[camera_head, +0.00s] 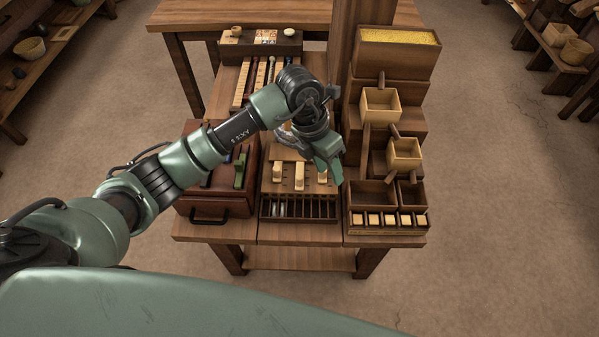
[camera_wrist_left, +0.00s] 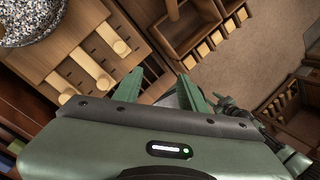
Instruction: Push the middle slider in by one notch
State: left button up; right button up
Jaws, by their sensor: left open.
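A wooden slider box (camera_head: 284,187) stands at the middle of the table, with three pale sliders running in slots. The middle slider (camera_head: 299,177) shows as a pale knobbed bar; in the wrist view its knob (camera_wrist_left: 104,81) lies between the two others. The right slider (camera_head: 322,171) and the left slider (camera_head: 277,171) flank it. My left gripper (camera_head: 335,174) hangs above the right side of the box, near the right slider. In the wrist view its green fingers are spread with nothing between them (camera_wrist_left: 160,92), apart from the sliders. My arm hides the back of the box. My right gripper is not seen.
A slotted tray (camera_head: 300,208) sits at the front of the box. A red-brown case (camera_head: 207,200) stands on the left. A stepped wooden stand with small boxes (camera_head: 402,158) rises close on the right. A speckled grey round thing (camera_wrist_left: 30,18) shows in the wrist view.

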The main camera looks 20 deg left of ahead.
aim_at(300, 176)
pick_arm(q)
jog(key=a+y, duration=0.1)
jog(key=a, duration=0.1)
jog(key=w+a+y, duration=0.1)
jog(key=a, duration=0.2)
jog(key=a+y, duration=0.1)
jog(key=a, duration=0.1)
jog(key=shift+w+a+n+y, duration=0.2)
jog(key=shift+a+n+y, duration=0.05)
jog(key=shift+n+y, duration=0.05)
notch_tip(300, 176, down, 7)
jog(key=shift+d+f, duration=0.1)
jog(key=shift+f, duration=0.1)
grip_shut()
dwell(0.8)
